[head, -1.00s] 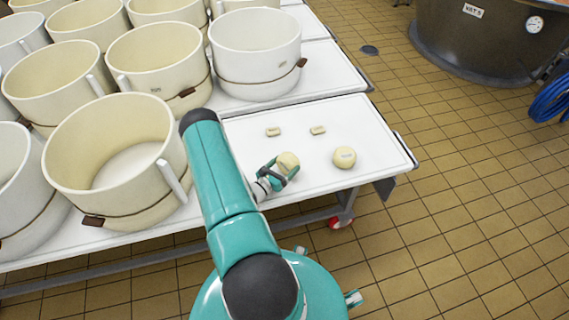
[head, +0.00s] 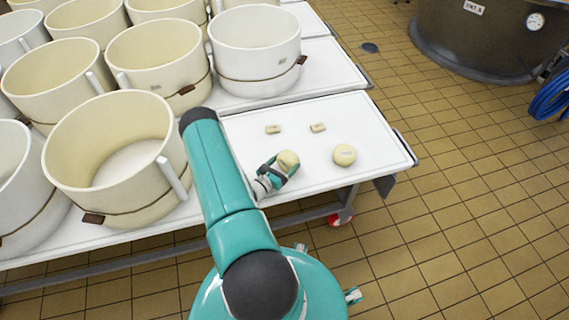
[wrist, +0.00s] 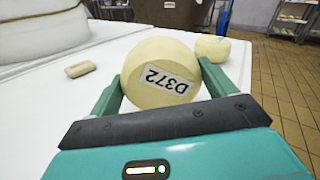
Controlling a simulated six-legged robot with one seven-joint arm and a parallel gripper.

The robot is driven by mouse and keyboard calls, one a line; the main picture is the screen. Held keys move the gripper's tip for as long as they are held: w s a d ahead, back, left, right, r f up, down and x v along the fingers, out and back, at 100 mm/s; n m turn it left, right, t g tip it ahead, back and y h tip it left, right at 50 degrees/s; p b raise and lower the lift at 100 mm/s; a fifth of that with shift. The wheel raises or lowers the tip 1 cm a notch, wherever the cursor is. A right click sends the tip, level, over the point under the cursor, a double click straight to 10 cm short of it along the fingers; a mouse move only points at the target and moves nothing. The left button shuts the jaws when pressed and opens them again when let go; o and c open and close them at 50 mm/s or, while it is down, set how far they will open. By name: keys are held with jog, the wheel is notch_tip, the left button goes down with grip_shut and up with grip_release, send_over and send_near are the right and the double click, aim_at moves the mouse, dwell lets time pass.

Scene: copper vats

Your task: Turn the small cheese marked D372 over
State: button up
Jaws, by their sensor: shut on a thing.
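The small cheese marked D372 (wrist: 148,72) is a pale yellow round with a white label, which faces the wrist camera and reads tilted. It also shows in the head view (head: 288,158), near the front edge of the white table. My gripper (wrist: 160,88) is shut on this cheese, one finger on each side. In the head view my gripper (head: 281,168) reaches to it from the lower left. Whether the cheese touches the table is hard to tell.
A second round cheese (head: 344,155) sits to the right on the white table (head: 240,135). Two small pale blocks (head: 273,129) (head: 318,128) lie behind. Large cream tubs (head: 120,150) crowd the left. A dark vat (head: 470,45) stands on the floor at back right.

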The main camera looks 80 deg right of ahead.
aim_at(284, 162)
jog(key=shift+f, duration=0.6)
dwell(0.4)
jog(key=o, duration=1.3)
jog(key=shift+w+r, duration=0.1)
jog(key=shift+r, duration=0.3)
notch_tip(284, 162, up, 3)
jog(key=shift+f, duration=0.15)
jog(key=s+a+r, duration=0.1)
jog(key=a+r, duration=0.2)
jog(key=a, duration=0.1)
jog(key=s+a+r, duration=0.1)
jog(key=a+r, duration=0.2)
jog(key=a, duration=0.2)
jog(key=s+a+r, duration=0.1)
jog(key=a+r, duration=0.2)
jog(key=a, duration=0.1)
jog(key=shift+a+r, duration=0.25)
jog(key=shift+a, duration=0.1)
